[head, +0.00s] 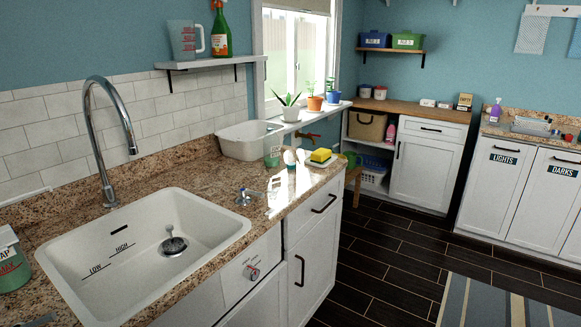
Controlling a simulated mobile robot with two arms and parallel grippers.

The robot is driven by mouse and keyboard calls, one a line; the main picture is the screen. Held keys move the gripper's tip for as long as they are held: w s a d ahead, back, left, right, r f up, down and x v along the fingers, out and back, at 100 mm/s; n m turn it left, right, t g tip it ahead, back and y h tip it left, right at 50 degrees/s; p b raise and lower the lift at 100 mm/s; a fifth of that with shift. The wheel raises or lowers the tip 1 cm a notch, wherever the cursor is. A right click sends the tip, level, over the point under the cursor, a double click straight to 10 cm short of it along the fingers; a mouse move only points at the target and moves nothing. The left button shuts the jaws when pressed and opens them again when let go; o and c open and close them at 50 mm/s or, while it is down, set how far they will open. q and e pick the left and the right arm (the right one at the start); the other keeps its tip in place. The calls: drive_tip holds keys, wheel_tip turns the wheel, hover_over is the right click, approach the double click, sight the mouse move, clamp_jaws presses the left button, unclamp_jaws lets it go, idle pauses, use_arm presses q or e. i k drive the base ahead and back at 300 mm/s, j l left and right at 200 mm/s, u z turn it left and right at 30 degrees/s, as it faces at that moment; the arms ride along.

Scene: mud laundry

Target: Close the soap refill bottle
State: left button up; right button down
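A green see-through bottle (272,149) stands upright on the granite counter beyond the sink; its label is too small to read and I cannot tell if its top is closed. A green container with a white top (9,262) is cut off by the left edge. Part of its label reads "AP". I cannot tell for certain which of the two is the soap refill bottle. No loose cap can be made out clearly.
A white sink (100,283) with a tall chrome faucet (92,130) fills the near counter. A metal handle (243,198), a small white item (290,158), a yellow sponge (321,155) and a white basin (248,141) are farther along. Dark floor (385,262) lies open to the right.

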sight(271, 140)
drive_tip(key=z, duration=1.15)
drive_tip(key=i, duration=4.45)
drive_tip(key=i+l+u, duration=0.2)
drive_tip(key=k+u, duration=0.1)
drive_tip(key=u, duration=4.2)
